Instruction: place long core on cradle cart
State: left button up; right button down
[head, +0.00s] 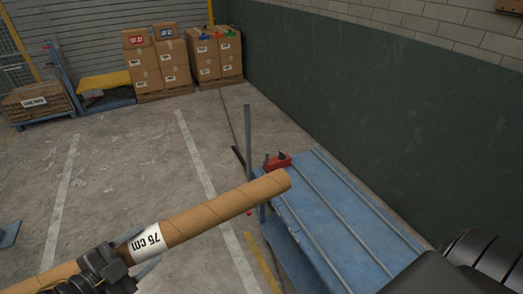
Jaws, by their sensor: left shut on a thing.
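The long core is a brown cardboard tube (210,215) with a white "75 cm" label. It runs from the lower left up to the middle of the head view. My left gripper (108,268) is shut around the tube just below the label. My right gripper is not in view.
A red tool-like object (278,161) sits at the cart's far-left corner beside an upright grey post (248,140). A green wall (380,110) runs along the right. Boxes on pallets (215,55) stand at the back.

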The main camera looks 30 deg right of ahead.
aim_at(336, 228)
jog(key=i, duration=1.1)
jog(key=z, duration=2.95)
